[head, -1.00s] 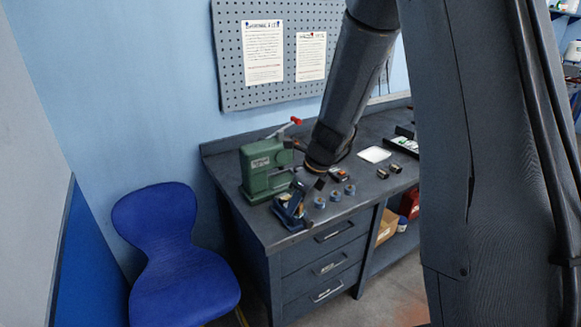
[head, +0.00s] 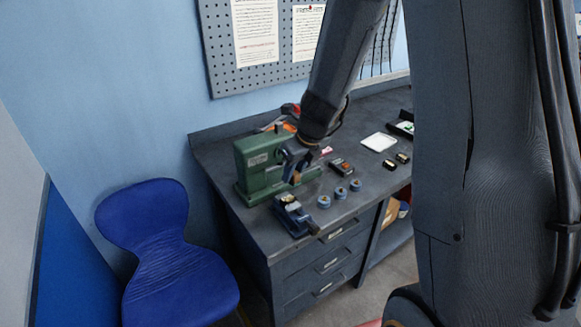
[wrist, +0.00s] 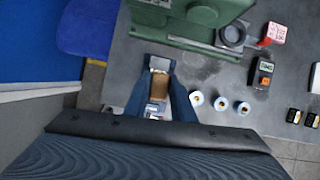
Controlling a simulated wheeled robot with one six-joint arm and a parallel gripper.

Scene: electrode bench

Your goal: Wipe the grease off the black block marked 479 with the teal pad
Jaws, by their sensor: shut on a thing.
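My gripper (wrist: 160,97) is shut on a small brown block (wrist: 159,80), seen between its two fingers in the wrist view. In the head view my gripper (head: 297,163) is above the bench, beside the green press and behind the blue vise. Two small dark blocks stand at the right of the bench, one (head: 388,163) nearer and one (head: 402,158) farther. I cannot make out a teal pad.
A green press (head: 260,165) stands at the back left, and a blue vise (head: 292,213) at the front edge. Several blue-ringed cylinders, one here (head: 340,194), stand right of it. A dark box with an orange part (head: 341,166) and a white tray (head: 379,142) lie beyond.

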